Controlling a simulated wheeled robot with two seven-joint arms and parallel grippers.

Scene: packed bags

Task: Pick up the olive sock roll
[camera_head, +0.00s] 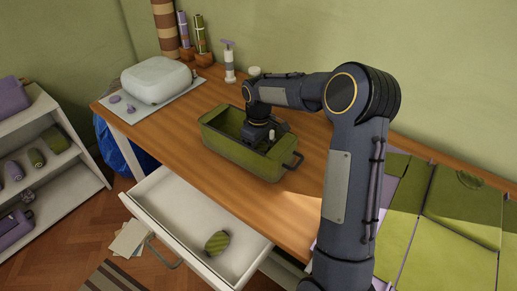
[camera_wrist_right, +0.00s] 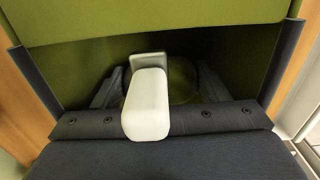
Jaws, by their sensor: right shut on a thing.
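My right gripper (camera_wrist_right: 160,88) is down inside an open olive bag (camera_head: 222,153) on the desk. In the right wrist view its fingers are apart, shut on a dim, rounded olive roll (camera_wrist_right: 184,82), apparently the olive sock roll. The roll is low in the bag, partly hidden behind a white item with a grey end (camera_wrist_right: 148,105). In the head view the fingertips and roll are hidden by the bag wall and my arm. Another striped olive roll (camera_head: 217,242) lies in the open white drawer, and one more (camera_head: 37,158) is on the shelf. My left gripper is not in view.
A pale case (camera_head: 157,80) stands on a mat at the desk's left. A pump bottle (camera_head: 229,62) and rolled items (camera_head: 190,35) stand at the back. The open drawer (camera_head: 165,200) juts out in front. Flat green pieces (camera_head: 450,235) lie right.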

